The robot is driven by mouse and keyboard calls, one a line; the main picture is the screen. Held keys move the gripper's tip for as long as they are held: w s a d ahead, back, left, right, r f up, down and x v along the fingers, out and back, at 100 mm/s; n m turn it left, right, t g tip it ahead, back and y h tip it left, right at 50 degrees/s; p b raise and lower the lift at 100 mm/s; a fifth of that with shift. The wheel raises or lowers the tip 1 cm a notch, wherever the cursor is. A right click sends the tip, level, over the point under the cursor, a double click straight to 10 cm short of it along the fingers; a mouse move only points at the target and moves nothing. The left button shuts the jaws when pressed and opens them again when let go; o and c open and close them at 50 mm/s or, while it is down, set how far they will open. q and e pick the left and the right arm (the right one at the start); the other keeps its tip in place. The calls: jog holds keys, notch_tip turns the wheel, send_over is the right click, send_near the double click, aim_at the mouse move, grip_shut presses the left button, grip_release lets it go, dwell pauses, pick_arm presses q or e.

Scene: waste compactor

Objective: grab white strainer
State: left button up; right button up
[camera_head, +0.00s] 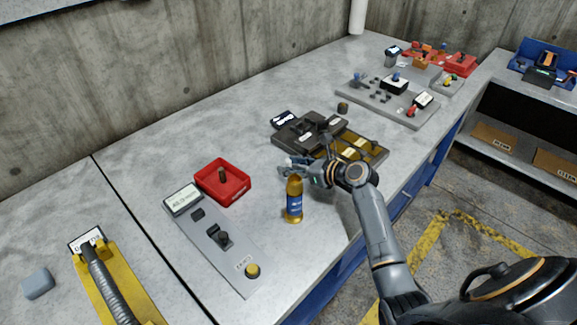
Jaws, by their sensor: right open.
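My right gripper (284,167) reaches over the grey bench (330,245) from the lower right. Its jaws are open, small in view, and I see nothing held between them. They point left, just above and behind a brass-coloured cylinder with a blue band (294,206), which stands upright on the bench. I cannot make out a white strainer for sure in this view. A red tray (236,193) with a dark brown upright piece (222,174) in it lies left of the gripper. My left gripper is not in view.
A grey control panel (197,232) with knobs lies left of the cylinder. Dark and yellow fixture plates (358,147) lie just behind my right gripper. Another panel (387,101) and red bins (461,64) stand farther back. A yellow fixture (101,276) is at lower left.

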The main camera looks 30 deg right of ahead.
jog(key=shift+x, duration=0.8)
jog(key=c, duration=0.9)
jog(key=shift+r, duration=0.1)
